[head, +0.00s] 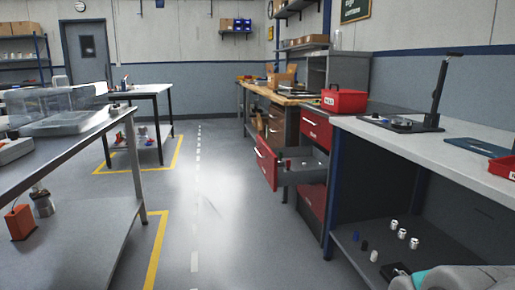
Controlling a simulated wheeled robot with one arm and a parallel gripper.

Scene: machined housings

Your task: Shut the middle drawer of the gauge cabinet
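The red top drawer (315,128) above looks closed. The red bottom drawer (312,209) below is partly hidden in shadow. A grey and teal rounded part at the bottom right corner looks like my arm. I cannot make out my gripper, and nothing touches the drawer.
The aisle floor (215,215) is clear up to the drawer. A steel table (75,160) bounds it on the left. The right-hand workbench (400,145) carries a black gauge stand (435,95). Small metal parts (402,233) lie on its lower shelf. A red toolbox (344,101) stands above the cabinet.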

